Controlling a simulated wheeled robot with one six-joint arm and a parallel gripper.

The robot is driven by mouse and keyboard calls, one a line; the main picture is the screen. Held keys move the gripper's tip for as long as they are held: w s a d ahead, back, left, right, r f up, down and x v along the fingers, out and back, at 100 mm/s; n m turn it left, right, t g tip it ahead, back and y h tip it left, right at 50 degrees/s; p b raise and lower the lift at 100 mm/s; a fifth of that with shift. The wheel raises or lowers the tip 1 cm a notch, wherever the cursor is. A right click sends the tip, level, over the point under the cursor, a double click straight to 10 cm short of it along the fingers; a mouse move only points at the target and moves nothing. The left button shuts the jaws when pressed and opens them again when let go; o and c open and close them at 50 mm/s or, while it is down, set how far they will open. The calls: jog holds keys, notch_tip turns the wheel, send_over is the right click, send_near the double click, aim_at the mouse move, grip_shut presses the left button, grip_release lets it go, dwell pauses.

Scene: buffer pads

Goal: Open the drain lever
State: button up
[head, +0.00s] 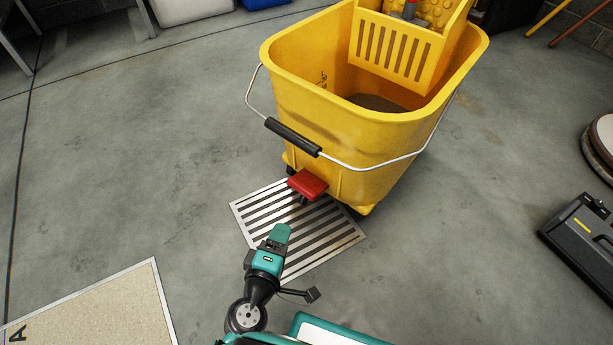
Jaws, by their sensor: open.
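The drain lever (308,184) is a red block-shaped handle low on the near side of a yellow mop bucket (300,105). It sticks out above a slotted metal floor grate (247,207). My gripper (280,233) is teal and black and is over the grate, below and left of the lever in the picture. It looks apart from the lever and holds nothing that I can see. It is seen from above and behind, so the gap between its fingers is hard to make out.
The bucket's wire handle with a black grip (293,137) hangs down across its near side, above the lever. A beige board (100,310) lies at the lower left. A black machine (585,240) stands at the right. The floor left of the bucket is clear.

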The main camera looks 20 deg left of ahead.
aim_at(301, 192)
jog(key=shift+t, duration=0.3)
jog(key=w+f+b, duration=0.1)
jog(key=w+b, duration=0.2)
jog(key=w, duration=0.2)
jog(key=w+f+b, duration=0.1)
jog(key=w+b, duration=0.2)
jog(key=w, duration=0.2)
jog(key=w+a+f+b, duration=0.1)
jog(key=w+b, duration=0.1)
jog(key=w, duration=0.3)
jog(key=shift+w+f+b, duration=0.2)
jog(key=shift+w+b, duration=0.2)
jog(key=shift+w+n, duration=0.3)
jog(key=shift+w, duration=0.05)
jog(key=shift+r, duration=0.1)
jog(key=c, duration=0.9)
jog(key=shift+r, duration=0.1)
